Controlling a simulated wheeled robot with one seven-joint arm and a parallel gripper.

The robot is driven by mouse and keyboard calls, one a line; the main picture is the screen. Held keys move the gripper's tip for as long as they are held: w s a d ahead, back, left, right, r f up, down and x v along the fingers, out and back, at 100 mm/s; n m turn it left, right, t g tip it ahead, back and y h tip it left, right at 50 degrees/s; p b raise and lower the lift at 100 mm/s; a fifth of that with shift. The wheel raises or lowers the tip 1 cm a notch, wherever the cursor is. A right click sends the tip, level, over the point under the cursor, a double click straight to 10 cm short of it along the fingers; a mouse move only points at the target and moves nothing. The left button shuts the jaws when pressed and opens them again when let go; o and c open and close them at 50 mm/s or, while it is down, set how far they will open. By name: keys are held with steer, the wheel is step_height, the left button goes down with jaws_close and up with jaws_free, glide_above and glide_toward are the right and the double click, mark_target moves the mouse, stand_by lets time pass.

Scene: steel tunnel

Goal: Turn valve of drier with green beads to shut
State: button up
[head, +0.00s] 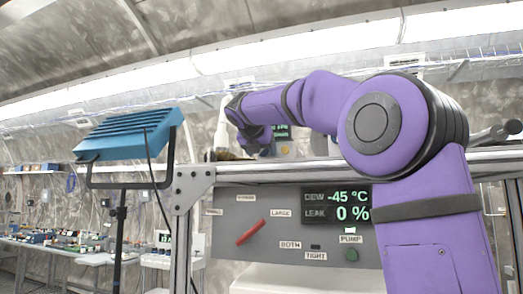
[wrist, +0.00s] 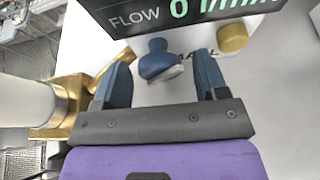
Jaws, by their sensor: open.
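My gripper (wrist: 162,68) is open, its two blue fingers spread on either side of a blue knob (wrist: 157,57). The knob sits between the fingertips with visible gaps, and nothing is gripped. I cannot tell whether this knob is the drier's valve. A white cylinder (wrist: 25,100) with a brass-coloured collar (wrist: 68,105) stands left of the fingers. No green beads show in either view. In the head view my gripper (head: 252,141) is small and dark beside a white upright column (head: 221,130), and its fingers are hard to make out.
A gold knob (wrist: 232,38) lies right of the fingers, under a display (wrist: 190,12) reading FLOW 0. Below the rail, a grey panel (head: 225,260) carries a tilted red lever (head: 251,232) and a screen (head: 337,205) showing -45 °C and 0 %. A blue lamp (head: 130,134) stands left.

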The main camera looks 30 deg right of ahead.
steer(key=c, duration=0.9)
steer(key=shift+c, duration=0.2)
steer(key=shift+m+t+y, duration=0.6)
steer(key=shift+m+t, duration=0.6)
steer(key=shift+m, duration=0.8)
steer(key=o, duration=0.9)
steer(key=shift+s, duration=0.1)
steer(key=shift+o, duration=0.2)
